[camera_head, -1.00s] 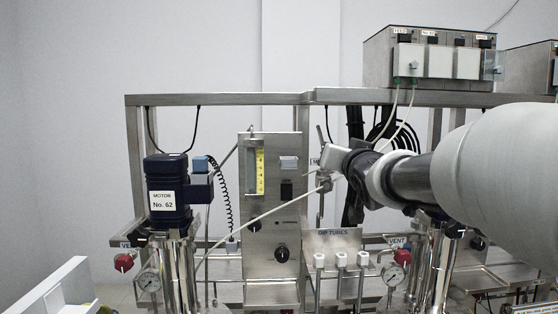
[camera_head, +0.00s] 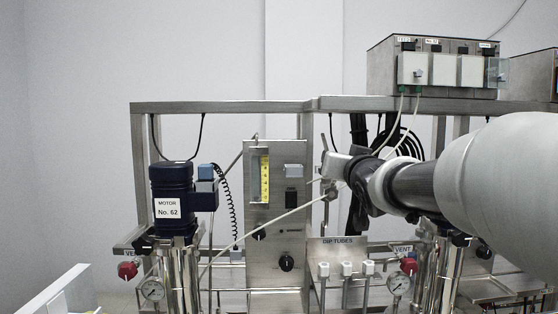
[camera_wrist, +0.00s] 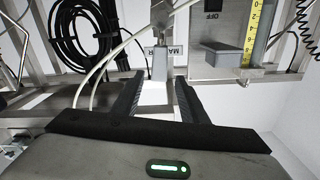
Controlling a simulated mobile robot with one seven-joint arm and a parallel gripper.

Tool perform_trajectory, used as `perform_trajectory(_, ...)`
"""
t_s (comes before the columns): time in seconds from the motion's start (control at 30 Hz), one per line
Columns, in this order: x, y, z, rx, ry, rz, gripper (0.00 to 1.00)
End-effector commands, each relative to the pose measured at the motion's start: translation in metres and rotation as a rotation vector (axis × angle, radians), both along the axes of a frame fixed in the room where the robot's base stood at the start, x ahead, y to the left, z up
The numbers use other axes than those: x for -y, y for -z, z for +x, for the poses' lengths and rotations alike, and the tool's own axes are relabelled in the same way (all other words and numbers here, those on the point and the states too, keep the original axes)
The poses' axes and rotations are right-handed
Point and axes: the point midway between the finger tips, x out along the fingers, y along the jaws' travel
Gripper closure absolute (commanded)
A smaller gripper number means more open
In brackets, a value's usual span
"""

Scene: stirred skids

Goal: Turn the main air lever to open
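The main air valve shows in the wrist view as a grey metal lever (camera_wrist: 160,62) beside a partly hidden label beginning "MA" (camera_wrist: 176,50). In the head view, the metal valve fitting (camera_head: 328,188) is right of the steel panel, partly hidden by my gripper (camera_head: 333,166). In the wrist view my gripper (camera_wrist: 159,98) has its two dark fingers apart, one on each side of the lever's line. The lever's near end lies just ahead of or between the fingertips; contact cannot be made out.
The steel panel (camera_head: 262,215) with a yellow scale (camera_head: 264,180) stands close left of my gripper. Thin pale hoses (camera_head: 402,125) and a black coiled hose (camera_wrist: 83,38) are nearby. Dip tubes (camera_head: 346,268) stand below. A motor (camera_head: 172,192) is farther left.

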Motion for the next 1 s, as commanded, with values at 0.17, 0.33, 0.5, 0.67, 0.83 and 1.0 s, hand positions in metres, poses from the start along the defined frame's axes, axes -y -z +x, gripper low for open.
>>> perform_trajectory(0.17,0.001,0.001,-0.004,-0.001,0.001,-0.001,0.6)
perform_trajectory(0.33,0.0,-0.001,-0.028,0.0,0.001,-0.001,0.6)
perform_trajectory(0.5,0.0,-0.001,-0.07,0.002,-0.001,-0.001,0.6)
perform_trajectory(0.67,-0.001,-0.001,-0.11,0.003,-0.001,0.001,0.6)
perform_trajectory(0.83,0.0,-0.001,-0.145,0.003,-0.001,0.001,0.6)
perform_trajectory(1.0,0.0,0.0,-0.167,0.002,-0.002,0.001,0.6)
